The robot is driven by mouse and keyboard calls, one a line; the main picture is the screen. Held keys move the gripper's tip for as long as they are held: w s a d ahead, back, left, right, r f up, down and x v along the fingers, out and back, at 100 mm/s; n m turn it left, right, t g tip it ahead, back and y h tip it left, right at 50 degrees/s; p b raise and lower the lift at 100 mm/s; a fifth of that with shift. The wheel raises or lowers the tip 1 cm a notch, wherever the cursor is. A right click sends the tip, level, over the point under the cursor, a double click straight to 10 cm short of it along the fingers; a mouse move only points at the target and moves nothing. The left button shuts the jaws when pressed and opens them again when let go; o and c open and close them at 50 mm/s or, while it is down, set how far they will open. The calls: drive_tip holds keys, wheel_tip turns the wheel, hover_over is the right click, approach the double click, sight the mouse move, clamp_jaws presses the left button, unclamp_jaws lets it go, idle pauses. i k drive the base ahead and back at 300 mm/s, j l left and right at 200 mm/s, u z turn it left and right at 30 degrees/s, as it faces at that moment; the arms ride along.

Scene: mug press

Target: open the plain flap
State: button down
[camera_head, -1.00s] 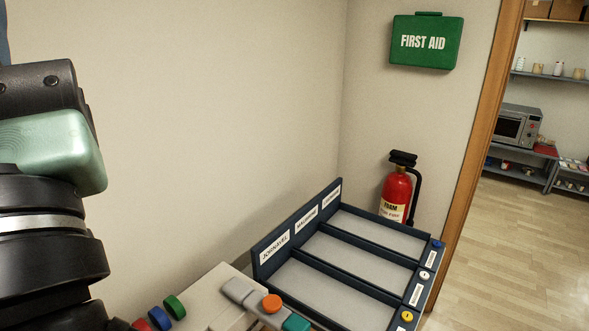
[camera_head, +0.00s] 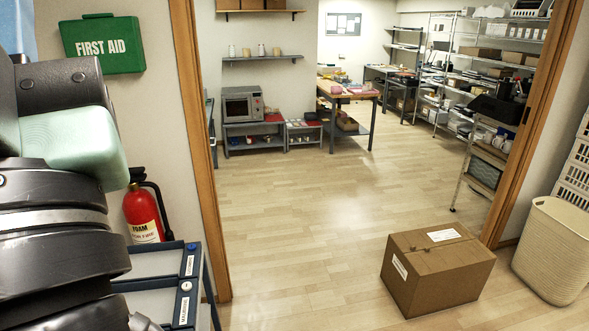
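No flap that I can pick out as the plain flap shows in this view. A closed brown cardboard box (camera_head: 437,270) with white labels sits on the floor in front of the doorway. Links of my own arm fill the left edge of the picture. My gripper is out of view, so its state does not show.
A dark blue tray unit (camera_head: 182,290) stands at lower left beside a red fire extinguisher (camera_head: 142,214). A wooden door frame (camera_head: 203,150) opens onto a room with a microwave (camera_head: 242,104) and shelves. A pale basket (camera_head: 552,250) stands at right.

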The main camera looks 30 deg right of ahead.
sight(428, 261)
drive_tip(key=z, duration=1.65)
drive_tip(key=i+l+z, duration=0.35)
drive_tip(key=i, duration=0.25)
drive_tip(key=i+z, duration=0.4)
drive_tip(key=i, duration=2.1)
drive_tip(key=i+u, duration=0.1)
drive_tip(key=i, duration=0.45)
drive_tip(key=i+l+u, duration=0.15)
drive_tip(key=i, duration=0.4)
drive_tip(key=i+l+u, duration=0.1)
drive_tip(key=i, duration=0.45)
drive_tip(key=u, duration=1.4)
